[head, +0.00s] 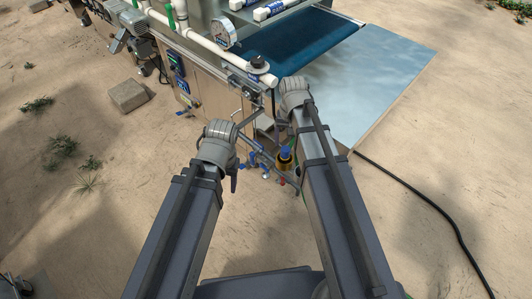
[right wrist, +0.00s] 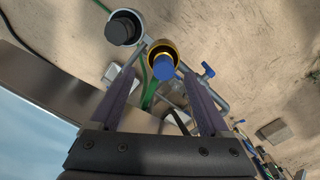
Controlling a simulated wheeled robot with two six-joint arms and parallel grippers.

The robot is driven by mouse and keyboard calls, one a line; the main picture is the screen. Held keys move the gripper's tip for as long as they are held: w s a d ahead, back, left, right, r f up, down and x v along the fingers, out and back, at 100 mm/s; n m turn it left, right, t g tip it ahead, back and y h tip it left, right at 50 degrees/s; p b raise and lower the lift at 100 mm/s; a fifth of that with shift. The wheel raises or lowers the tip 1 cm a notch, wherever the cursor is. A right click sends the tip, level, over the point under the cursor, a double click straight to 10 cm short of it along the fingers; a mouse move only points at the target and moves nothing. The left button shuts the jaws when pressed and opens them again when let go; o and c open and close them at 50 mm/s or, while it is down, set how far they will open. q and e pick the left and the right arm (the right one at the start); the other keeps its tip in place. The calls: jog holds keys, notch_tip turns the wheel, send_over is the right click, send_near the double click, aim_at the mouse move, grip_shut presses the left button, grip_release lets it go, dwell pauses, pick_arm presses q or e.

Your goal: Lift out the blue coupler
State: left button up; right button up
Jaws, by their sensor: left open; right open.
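The blue coupler (right wrist: 163,67) sits in a round brass-coloured socket (right wrist: 165,47) in the right wrist view. It also shows in the head view (head: 286,152), low beside the machine. My right gripper (right wrist: 160,76) is open, with one finger on each side of the coupler in the picture. I cannot tell whether the fingers touch it or how far off they are. In the head view the right gripper is mostly hidden by its own arm. My left gripper (head: 238,152) is open and empty, to the left of the coupler; its fingers are only partly visible.
A black-capped grey socket (right wrist: 125,27) stands close beside the brass one. A blue-handled valve (right wrist: 207,69) and pipes lie to the other side. The machine's blue belt (head: 300,42) and metal chute (head: 375,75) are behind. A black cable (head: 430,205) crosses the sandy ground.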

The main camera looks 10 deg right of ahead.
aim_at(286, 149)
jog(key=shift+w+d+f, duration=0.15)
jog(key=shift+w+f, duration=0.2)
jog(key=shift+w, duration=0.55)
pick_arm(q)
jog(key=shift+w+a+f+b, duration=0.15)
jog(key=shift+a+f+b, duration=0.05)
jog(key=shift+f+b, duration=0.55)
jog(key=shift+w+a+f+b, duration=0.15)
jog(key=shift+a+f+b, duration=0.05)
jog(key=shift+f+b, duration=0.55)
pick_arm(e)
jog(key=shift+f, duration=1.25)
pick_arm(q)
jog(key=shift+f, duration=0.2)
pick_arm(e)
jog(key=shift+f, duration=0.1)
jog(key=f+b, duration=0.5)
jog(key=shift+s+a, duration=0.3)
pick_arm(q)
notch_tip(286, 149, down, 5)
pick_arm(e)
grip_shut()
